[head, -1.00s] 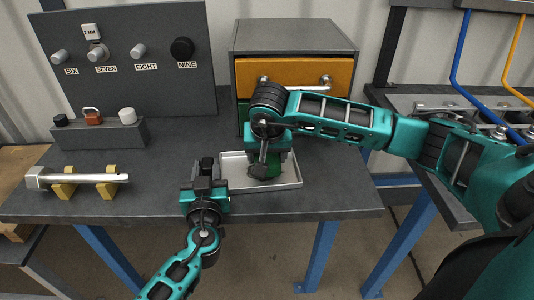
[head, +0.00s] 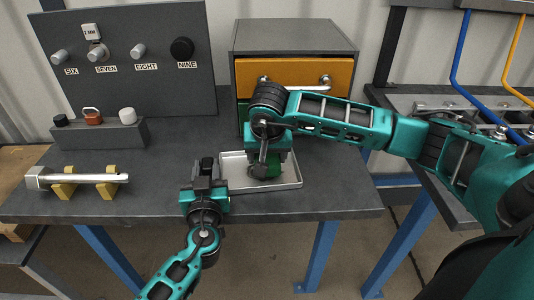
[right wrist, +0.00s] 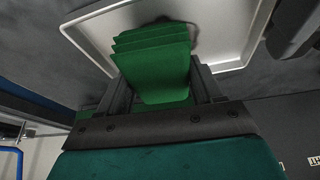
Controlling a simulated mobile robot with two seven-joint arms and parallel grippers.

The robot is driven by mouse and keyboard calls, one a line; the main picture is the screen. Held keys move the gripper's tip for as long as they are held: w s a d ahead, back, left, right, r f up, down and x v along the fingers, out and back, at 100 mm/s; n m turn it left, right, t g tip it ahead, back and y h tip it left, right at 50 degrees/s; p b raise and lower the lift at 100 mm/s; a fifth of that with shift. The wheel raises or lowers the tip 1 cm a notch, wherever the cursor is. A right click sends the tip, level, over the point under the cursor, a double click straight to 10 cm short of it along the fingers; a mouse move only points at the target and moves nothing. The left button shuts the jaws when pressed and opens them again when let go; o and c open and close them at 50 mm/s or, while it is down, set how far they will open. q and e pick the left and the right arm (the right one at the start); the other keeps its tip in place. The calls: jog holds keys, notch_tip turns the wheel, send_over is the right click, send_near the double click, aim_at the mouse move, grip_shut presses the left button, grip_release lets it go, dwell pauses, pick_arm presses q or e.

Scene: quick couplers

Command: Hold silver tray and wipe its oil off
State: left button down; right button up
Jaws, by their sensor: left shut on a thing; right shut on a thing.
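The silver tray (head: 289,184) is a shallow rectangle lying near the front of the dark table; its rim also shows in the right wrist view (right wrist: 92,14). My left gripper (head: 206,164) is shut on the tray's left edge. My right gripper (head: 261,167) is over the tray, shut on a green folded cloth (head: 273,164). In the right wrist view the cloth (right wrist: 155,62) sits between the fingers, low over the tray floor. A dark patch (right wrist: 166,20) shows on the tray just beyond the cloth; I cannot tell whether it is oil or shadow.
A drawer cabinet with an orange front (head: 293,78) stands behind the tray. A silver tool (head: 85,178) rests on yellow supports at the left.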

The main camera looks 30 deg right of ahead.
dwell(0.7)
jog(key=o, duration=0.3)
jog(key=c, duration=0.4)
jog(key=shift+c, duration=0.2)
jog(key=shift+f, duration=0.75)
